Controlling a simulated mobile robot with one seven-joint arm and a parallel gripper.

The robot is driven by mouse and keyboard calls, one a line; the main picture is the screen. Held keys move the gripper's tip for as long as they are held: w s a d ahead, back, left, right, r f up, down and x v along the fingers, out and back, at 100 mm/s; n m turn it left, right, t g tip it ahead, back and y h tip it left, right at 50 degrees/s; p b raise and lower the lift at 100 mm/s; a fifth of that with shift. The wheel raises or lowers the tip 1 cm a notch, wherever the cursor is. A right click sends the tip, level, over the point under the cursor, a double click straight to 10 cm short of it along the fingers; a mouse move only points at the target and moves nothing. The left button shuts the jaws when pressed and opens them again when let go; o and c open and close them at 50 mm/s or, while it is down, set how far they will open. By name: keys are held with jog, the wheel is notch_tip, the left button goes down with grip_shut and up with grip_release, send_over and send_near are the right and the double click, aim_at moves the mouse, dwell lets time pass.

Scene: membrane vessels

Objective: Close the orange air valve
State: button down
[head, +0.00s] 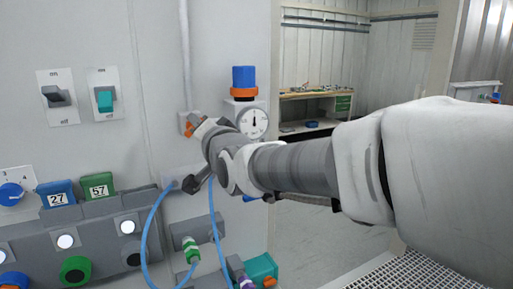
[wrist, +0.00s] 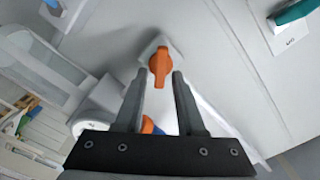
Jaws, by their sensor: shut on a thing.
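The orange air valve (head: 187,130) is a small orange handle on a pale block on the wall, at the foot of a vertical pipe. In the wrist view the orange handle (wrist: 159,66) sits between the tips of my two dark fingers. My gripper (wrist: 160,76) is shut on it. In the head view my gripper (head: 197,126) reaches the valve from the right, and my wrist partly hides the fingers. The handle's long side runs up and down in the wrist view.
A regulator with a blue knob (head: 244,77) and a round gauge (head: 253,122) stands just right of the valve. Blue hoses (head: 151,222) hang below. Two wall switches (head: 103,98) and a panel with tags 27 and 57 (head: 98,187) are at the left.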

jog(key=m+b, duration=0.2)
jog(key=b, duration=0.1)
jog(key=m+b, duration=0.3)
jog(key=b, duration=0.1)
jog(key=f+m+b, duration=0.1)
jog(key=m+b, duration=0.1)
jog(key=b, duration=0.1)
jog(key=shift+m, duration=0.3)
jog(key=shift+r+b, duration=0.15)
jog(key=shift+b, duration=0.2)
jog(key=c, duration=0.9)
grip_release()
jog(key=shift+o, duration=0.2)
jog(key=v, duration=1.7)
jog(key=shift+d, duration=0.25)
